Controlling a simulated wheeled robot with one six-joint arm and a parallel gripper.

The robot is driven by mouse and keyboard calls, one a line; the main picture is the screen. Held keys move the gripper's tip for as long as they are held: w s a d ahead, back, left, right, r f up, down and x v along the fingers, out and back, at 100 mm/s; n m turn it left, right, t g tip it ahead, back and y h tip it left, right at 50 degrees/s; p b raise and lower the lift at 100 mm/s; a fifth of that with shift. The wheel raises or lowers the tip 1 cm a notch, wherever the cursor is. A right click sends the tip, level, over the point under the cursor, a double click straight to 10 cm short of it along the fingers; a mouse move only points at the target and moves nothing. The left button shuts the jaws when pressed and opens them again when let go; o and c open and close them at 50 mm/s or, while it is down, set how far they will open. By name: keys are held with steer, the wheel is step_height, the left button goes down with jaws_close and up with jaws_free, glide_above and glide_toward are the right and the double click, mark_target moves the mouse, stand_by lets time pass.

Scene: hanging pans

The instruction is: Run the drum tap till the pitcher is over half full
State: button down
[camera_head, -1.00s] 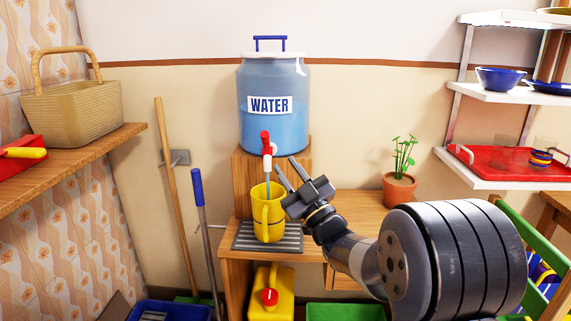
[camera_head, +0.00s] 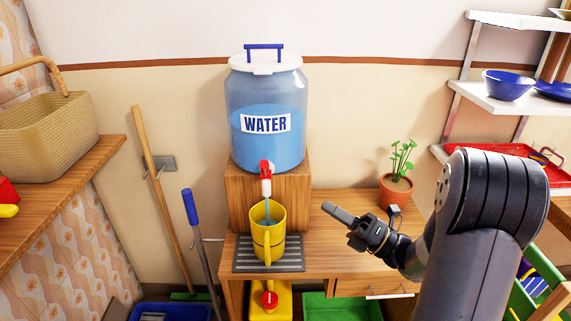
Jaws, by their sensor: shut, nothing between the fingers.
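The clear drum (camera_head: 265,100) labelled WATER stands on a wooden block and holds blue water. Its red and white tap (camera_head: 265,178) is at the front, low on the drum. A thin blue stream runs from the tap into the yellow pitcher (camera_head: 268,238). The pitcher stands upright under the tap on a grey slatted drip tray (camera_head: 240,266). Its water level is hard to tell. My gripper (camera_head: 335,215) is to the right of the pitcher, apart from it, shut and empty.
A potted plant (camera_head: 397,190) stands on the wooden table (camera_head: 330,262) right of my gripper. Shelves with a blue bowl (camera_head: 507,85) and a red tray (camera_head: 480,150) are at the right. A basket (camera_head: 50,135) sits on the left shelf. A yellow can (camera_head: 285,303) is below the table.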

mark_target(265, 170)
steer(key=p+x, duration=0.4)
steer(key=x, duration=1)
steer(key=shift+p, duration=0.3)
steer(key=shift+r+m+h+b, duration=0.4)
steer(key=shift+m+b, duration=0.2)
steer(key=shift+m, duration=0.3)
steer(key=m+h, duration=0.1)
steer(key=w+r+m+h, duration=0.1)
steer(key=m, duration=0.1)
steer(key=w+m+h, duration=0.1)
steer(key=m, duration=0.1)
steer(key=shift+w+r, duration=0.25)
steer(key=shift+r, duration=0.15)
steer(key=shift+w+r, duration=0.15)
steer(key=shift+b, duration=0.3)
